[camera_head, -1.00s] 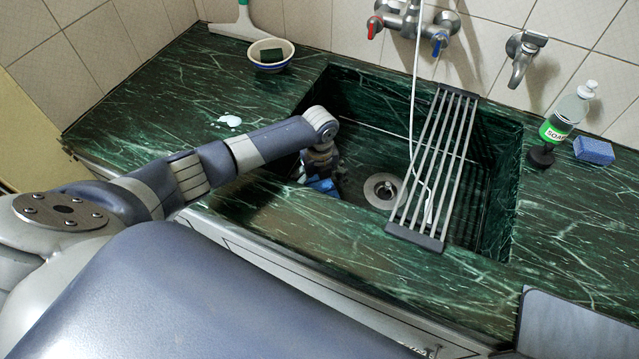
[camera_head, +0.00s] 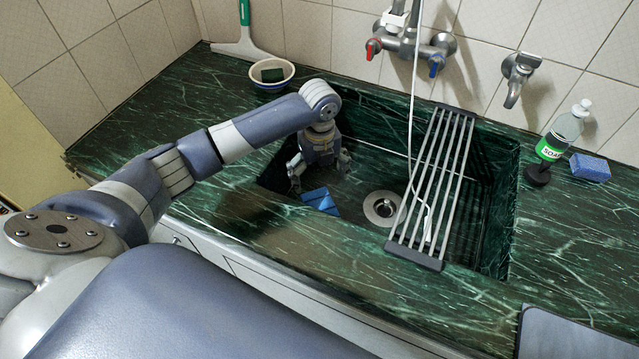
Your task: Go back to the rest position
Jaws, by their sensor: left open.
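My left arm reaches in from the left over the green marble counter. My left gripper (camera_head: 318,178) points down into the left part of the sink (camera_head: 455,225). Its fingers are spread and it looks empty. A blue object (camera_head: 321,201) lies on the sink floor, just below the gripper and apart from it. My right gripper is not in view.
A drying rack (camera_head: 433,187) lies across the sink, with a white hose running down by it. A faucet (camera_head: 408,48) and a tap (camera_head: 518,78) are on the wall. A soap bottle (camera_head: 560,138) and blue sponge (camera_head: 590,168) stand right; a bowl (camera_head: 271,85) and squeegee (camera_head: 243,40) at the back left.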

